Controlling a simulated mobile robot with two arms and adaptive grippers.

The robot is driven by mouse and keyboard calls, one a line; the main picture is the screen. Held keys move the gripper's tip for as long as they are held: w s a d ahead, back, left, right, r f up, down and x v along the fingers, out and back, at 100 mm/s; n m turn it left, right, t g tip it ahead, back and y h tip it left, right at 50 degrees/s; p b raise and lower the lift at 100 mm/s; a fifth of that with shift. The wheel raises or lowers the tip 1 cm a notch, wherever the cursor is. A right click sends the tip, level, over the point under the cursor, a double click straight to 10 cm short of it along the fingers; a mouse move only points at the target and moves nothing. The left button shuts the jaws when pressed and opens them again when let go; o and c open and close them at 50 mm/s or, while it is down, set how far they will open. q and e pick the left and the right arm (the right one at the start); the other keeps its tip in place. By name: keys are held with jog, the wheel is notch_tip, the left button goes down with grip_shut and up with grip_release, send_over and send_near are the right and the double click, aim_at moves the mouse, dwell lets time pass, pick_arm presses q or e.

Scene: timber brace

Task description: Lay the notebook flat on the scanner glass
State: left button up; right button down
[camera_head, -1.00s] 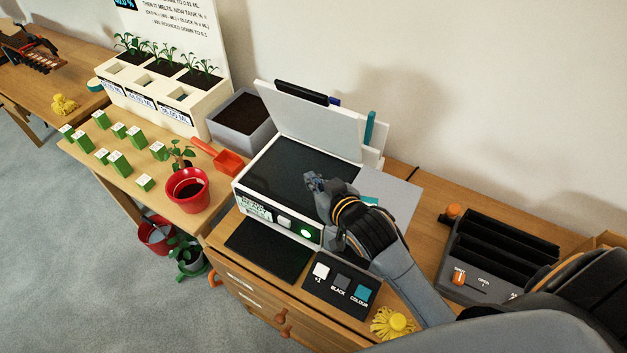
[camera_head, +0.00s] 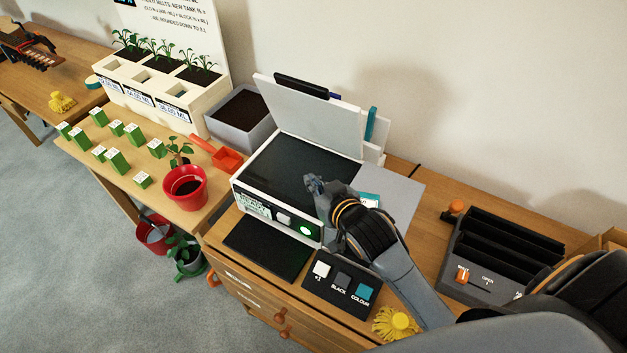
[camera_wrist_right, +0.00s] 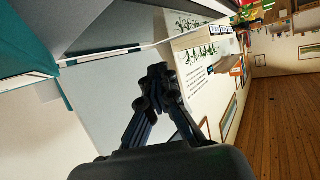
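The scanner (camera_head: 240,192) stands on the wooden desk with its pale lid (camera_head: 300,115) raised and its dark glass (camera_head: 285,170) bare except where my gripper overlaps it. My right gripper (camera_head: 314,184) is over the right part of the glass. In the right wrist view its fingertips (camera_wrist_right: 156,74) are together, with nothing seen between them. A teal, book-like item (camera_head: 371,124) stands upright behind the lid's right end; I cannot tell whether it is the notebook. A teal item with pale edges (camera_wrist_right: 22,45) fills the upper left of the wrist view. My left gripper is out of view.
A black mat (camera_head: 268,248) and a button panel (camera_head: 342,284) lie before the scanner. A grey sheet (camera_head: 402,190) is at its right, partly behind my arm. A black slotted rack (camera_head: 500,255) stands farther right. A red pot (camera_head: 184,190) and red scoop (camera_head: 228,159) are left.

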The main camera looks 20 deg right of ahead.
jog(key=shift+f, duration=0.25)
jog(key=c, duration=1.6)
grip_release()
jog(key=v, duration=1.2)
